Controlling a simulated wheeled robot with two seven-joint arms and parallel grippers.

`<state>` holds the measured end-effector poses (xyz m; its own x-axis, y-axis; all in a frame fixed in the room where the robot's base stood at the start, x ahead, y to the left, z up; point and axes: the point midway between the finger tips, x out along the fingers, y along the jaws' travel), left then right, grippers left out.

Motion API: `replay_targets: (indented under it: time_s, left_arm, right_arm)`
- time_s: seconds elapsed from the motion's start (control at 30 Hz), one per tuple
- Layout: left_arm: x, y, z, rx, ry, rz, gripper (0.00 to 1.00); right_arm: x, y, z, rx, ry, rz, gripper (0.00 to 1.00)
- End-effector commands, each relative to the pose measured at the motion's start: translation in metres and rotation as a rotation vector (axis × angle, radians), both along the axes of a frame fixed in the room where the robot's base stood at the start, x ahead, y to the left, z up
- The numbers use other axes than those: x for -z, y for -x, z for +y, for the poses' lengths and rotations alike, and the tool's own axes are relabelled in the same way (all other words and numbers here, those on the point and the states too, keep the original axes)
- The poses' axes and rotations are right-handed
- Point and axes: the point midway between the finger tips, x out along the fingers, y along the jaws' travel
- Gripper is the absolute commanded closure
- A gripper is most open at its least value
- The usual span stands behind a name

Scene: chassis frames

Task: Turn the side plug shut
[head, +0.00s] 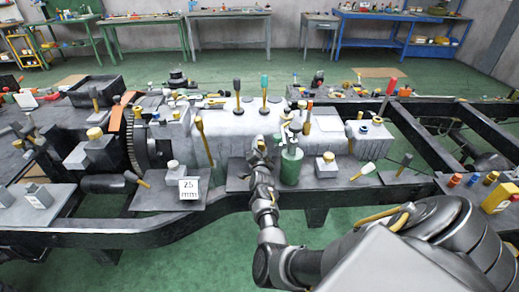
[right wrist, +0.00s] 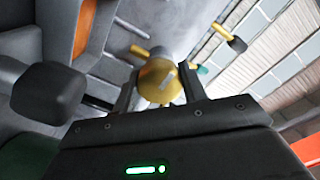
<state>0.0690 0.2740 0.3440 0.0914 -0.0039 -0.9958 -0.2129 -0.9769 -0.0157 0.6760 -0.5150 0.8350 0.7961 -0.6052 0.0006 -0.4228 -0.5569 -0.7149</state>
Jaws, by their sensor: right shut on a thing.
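The side plug is a round brass knob with a slot-like mark on its face. It shows in the right wrist view (right wrist: 160,82), between the two dark fingers of my right gripper (right wrist: 159,90). In the head view my right gripper (head: 260,150) reaches up to the near side of the grey housing (head: 225,135), where the plug is mostly hidden by the gripper. The gripper is shut on the plug. How far the plug is screwed in cannot be told. My left gripper is not in view.
A green cup (head: 291,166) with tools stands just right of my gripper. Upright handles (head: 237,97) rise above the housing. A pale-tipped tool (head: 364,170) lies to the right. Green floor (head: 230,232) is open in front.

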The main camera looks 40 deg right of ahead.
Motion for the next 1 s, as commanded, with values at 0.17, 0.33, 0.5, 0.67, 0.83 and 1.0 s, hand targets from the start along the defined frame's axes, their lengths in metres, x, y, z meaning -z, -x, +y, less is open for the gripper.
replay_targets:
  time_s: [0.17,0.33,0.5,0.67,0.83,1.0]
  left_arm:
    - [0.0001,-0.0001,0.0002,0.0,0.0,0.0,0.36]
    - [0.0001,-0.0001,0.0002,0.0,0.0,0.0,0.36]
    - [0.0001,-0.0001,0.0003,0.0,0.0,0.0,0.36]
    - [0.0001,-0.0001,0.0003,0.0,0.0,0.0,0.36]
    - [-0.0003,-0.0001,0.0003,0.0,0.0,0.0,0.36]
    - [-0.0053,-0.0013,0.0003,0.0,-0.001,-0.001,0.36]
  right_arm:
    - [0.0011,0.0,0.0009,-0.001,-0.007,-0.002,0.8]
    - [0.0011,-0.0001,0.0008,-0.001,-0.006,-0.001,0.8]
    - [0.0008,-0.0001,0.0006,-0.001,-0.006,-0.002,0.41]
    - [0.0004,0.0001,0.0002,0.0,-0.005,-0.002,0.36]
    - [0.0001,0.0002,0.0006,0.0,-0.004,-0.001,0.36]
    - [-0.0012,0.0035,0.0067,-0.001,-0.005,-0.001,0.36]
